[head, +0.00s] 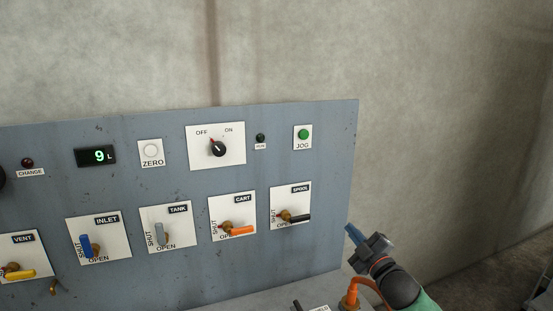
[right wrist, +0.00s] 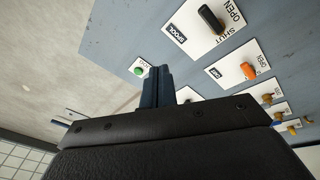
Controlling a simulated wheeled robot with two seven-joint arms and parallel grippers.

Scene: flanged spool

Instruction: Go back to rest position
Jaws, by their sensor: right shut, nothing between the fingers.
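My right gripper (head: 352,233) is at the right edge of the grey-blue control panel (head: 310,150) in the head view, its blue fingers shut and empty, apart from the valve handles. In the right wrist view its fingers (right wrist: 158,85) are pressed together, with the panel beyond. The SPOOL valve's black handle (head: 299,218) is the nearest control to it; this handle also shows in the right wrist view (right wrist: 211,19). The CART valve's orange handle (head: 241,230) lies roughly sideways. My left gripper is in neither view.
The panel also carries the blue INLET handle (head: 86,246), the grey TANK handle (head: 163,234), the yellow VENT handle (head: 22,274), a black OFF/ON knob (head: 218,149), a green JOG button (head: 303,134) and a display reading 9 L (head: 98,156). An orange fitting (head: 350,298) stands below my right gripper.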

